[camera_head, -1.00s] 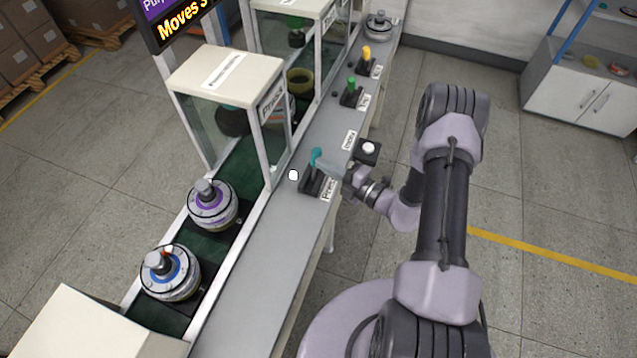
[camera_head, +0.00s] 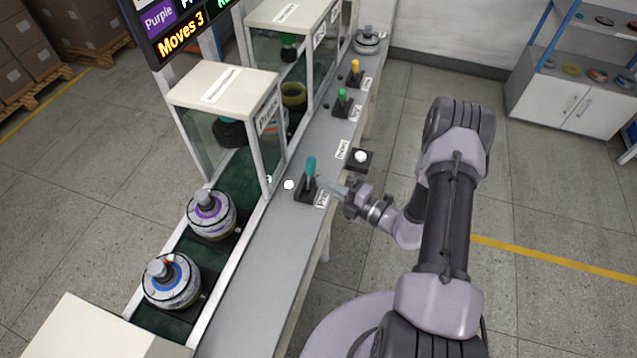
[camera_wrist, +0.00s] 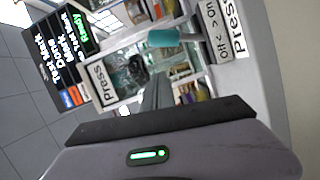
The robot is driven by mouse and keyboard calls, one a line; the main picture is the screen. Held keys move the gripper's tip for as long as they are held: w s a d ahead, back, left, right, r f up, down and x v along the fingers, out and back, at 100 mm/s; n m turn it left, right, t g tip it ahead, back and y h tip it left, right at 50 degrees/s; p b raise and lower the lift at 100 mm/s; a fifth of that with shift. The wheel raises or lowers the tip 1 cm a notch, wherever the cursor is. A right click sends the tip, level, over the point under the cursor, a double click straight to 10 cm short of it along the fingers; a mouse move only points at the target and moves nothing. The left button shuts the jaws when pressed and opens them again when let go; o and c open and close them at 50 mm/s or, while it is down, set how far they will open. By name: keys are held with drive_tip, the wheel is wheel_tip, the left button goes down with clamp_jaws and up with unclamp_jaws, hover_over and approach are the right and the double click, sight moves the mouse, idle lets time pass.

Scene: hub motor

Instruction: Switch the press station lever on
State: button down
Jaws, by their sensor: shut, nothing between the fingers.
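The press lever (camera_head: 311,168) has a teal handle on a black base, on the grey ledge in front of the Press booth. Its handle stands near upright in the head view; I cannot tell whether it is on the off or on side. In the wrist view the teal handle (camera_wrist: 175,38) is beyond the fingers, beside the "Off / On" label (camera_wrist: 214,32). My gripper (camera_head: 328,186) is shut and empty, just right of the lever, with a small apparent gap. A white round lamp (camera_head: 289,184) is left of the lever base.
A white button on a black box (camera_head: 361,157) is close behind my gripper. Green (camera_head: 342,98) and yellow (camera_head: 355,68) levers stand farther along the ledge. The glass-sided Press booth (camera_head: 228,84) spans the green conveyor, where two motors (camera_head: 210,214) sit. The near ledge is clear.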

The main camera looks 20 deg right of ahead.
drive_tip(key=p+v, duration=0.1)
drive_tip(key=v, duration=0.7)
drive_tip(key=shift+d, duration=0.4)
drive_tip(key=shift+w+r, duration=0.1)
